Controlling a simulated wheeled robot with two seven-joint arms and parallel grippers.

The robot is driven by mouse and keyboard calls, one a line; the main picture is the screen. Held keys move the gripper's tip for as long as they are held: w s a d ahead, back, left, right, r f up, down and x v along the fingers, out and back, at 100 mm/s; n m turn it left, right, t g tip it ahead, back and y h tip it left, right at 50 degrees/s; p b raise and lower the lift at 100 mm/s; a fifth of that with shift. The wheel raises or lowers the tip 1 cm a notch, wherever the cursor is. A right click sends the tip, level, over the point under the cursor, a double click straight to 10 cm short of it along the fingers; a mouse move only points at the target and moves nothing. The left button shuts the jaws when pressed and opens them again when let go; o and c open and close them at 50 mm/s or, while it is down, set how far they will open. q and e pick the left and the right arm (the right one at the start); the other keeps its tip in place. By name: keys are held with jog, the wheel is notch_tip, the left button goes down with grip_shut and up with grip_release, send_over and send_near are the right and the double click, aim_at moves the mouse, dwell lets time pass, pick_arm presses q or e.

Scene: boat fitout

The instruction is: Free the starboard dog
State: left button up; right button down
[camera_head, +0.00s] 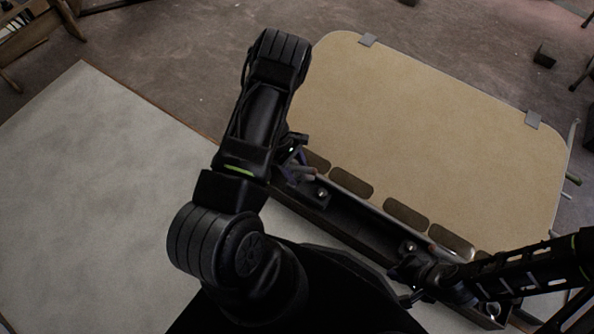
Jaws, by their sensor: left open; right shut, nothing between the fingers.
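A tan panel with rounded corners (440,130), which looks like a hatch lid, lies tilted at centre right. Dark oval openings (351,183) run along its near edge. A dark rail (370,225) in front of them carries small round metal fittings (321,194); I cannot tell which is the starboard dog. My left gripper (295,165) is open at the rail's left end, partly hidden by my own arm, beside a grey fitting. My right gripper (408,275) is shut and empty, low over the rail's right part, near another round fitting (410,247). Contact is not clear.
A pale flat sheet (100,190) lies clear at the left. Brown floor (170,60) is open behind. Wooden furniture (30,35) stands at the far left, and rods stick out past the lid's right edge.

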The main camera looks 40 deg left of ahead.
pick_arm(q)
grip_shut()
dwell(0.5)
jog(key=shift+s, duration=0.1)
